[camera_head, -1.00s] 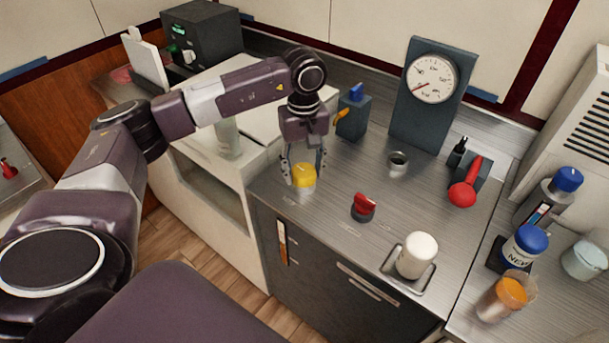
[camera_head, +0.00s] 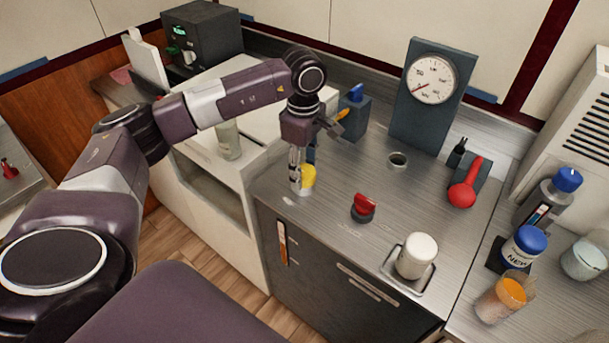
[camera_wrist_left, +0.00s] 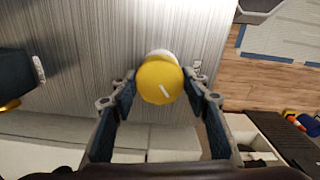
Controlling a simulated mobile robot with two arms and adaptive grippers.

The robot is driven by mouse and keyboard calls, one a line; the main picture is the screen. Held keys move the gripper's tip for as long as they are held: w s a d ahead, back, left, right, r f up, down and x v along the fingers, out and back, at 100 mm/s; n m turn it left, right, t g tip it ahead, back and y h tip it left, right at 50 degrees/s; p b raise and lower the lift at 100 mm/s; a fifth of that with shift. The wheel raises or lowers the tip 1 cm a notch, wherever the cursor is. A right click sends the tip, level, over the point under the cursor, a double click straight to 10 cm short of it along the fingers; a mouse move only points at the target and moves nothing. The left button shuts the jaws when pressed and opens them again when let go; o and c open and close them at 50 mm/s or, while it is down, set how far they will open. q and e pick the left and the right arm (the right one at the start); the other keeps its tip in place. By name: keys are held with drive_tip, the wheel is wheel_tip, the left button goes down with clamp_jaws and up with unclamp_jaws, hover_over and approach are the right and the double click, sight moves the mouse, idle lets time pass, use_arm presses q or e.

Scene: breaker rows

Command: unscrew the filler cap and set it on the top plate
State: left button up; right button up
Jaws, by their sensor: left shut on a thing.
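The yellow filler cap (camera_head: 308,174) sits on its pale neck near the front left of the steel top plate (camera_head: 330,226). In the left wrist view the cap (camera_wrist_left: 159,82) shows from above, with a pale mark on its top and the light neck behind it. My left gripper (camera_head: 297,180) points down over the cap. Its fingers are shut on the cap from both sides, as the left wrist view (camera_wrist_left: 160,86) also shows. In the head view the gripper hides part of the cap. My right gripper is not in view.
A red knob (camera_head: 363,208) stands right of the cap. A white cylinder in a tray (camera_head: 416,256), a red-handled lever (camera_head: 464,193), a round port (camera_head: 398,160) and a dial gauge (camera_head: 432,80) stand further right and back. The plate between them is bare.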

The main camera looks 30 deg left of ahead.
sight(304, 171)
use_arm(q)
drive_tip(key=shift+r, duration=0.1)
idle(0.3)
drive_tip(key=shift+r+p, duration=1.55)
drive_tip(key=shift+r, duration=0.85)
